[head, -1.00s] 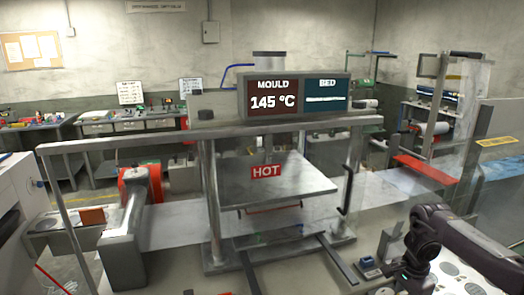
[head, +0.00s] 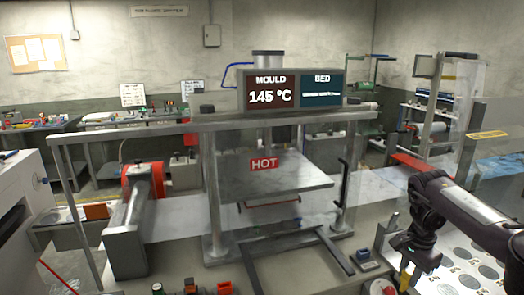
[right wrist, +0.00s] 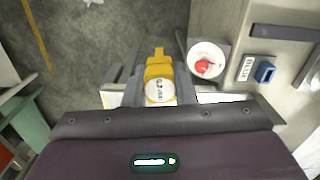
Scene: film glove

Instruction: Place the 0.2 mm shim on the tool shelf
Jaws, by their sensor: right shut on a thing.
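My right gripper (right wrist: 160,88) is shut on a yellow tab with a round pale label (right wrist: 159,91), which I take to be the shim; the print is too small to read surely. The tab sits between the two grey fingers in the right wrist view. In the head view my right gripper (head: 406,272) is at the lower right, with a bit of the yellow tab (head: 405,279) below it, beside a pale panel with several round discs (head: 455,275). I cannot identify the tool shelf for sure. My left gripper is not in view.
The hot press (head: 275,184) stands in the middle, its display reading 145 °C.

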